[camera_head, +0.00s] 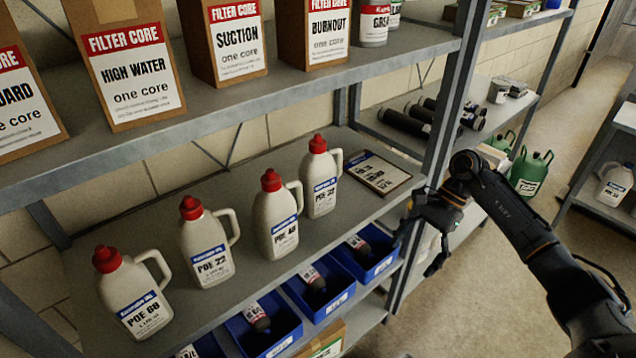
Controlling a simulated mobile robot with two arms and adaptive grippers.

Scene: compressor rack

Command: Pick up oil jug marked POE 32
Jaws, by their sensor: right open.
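The oil jug that reads as POE 32 (320,190) stands upright on the middle shelf, rightmost in a row of white jugs with red caps. Its small label is slightly blurred. Beside it to the left stand a jug whose number is hard to read (275,222), the POE 22 jug (205,245) and the POE 68 jug (133,298). My right gripper (418,246) is open and empty, near the shelf's right end, to the right of and apart from the POE 32 jug. My left gripper is not in view.
A flat framed card (374,172) lies on the shelf right of the POE 32 jug. A rack upright (452,95) stands behind my right gripper. Filter boxes (125,65) fill the shelf above. Blue bins (365,258) sit below. Green jugs (530,172) stand farther right.

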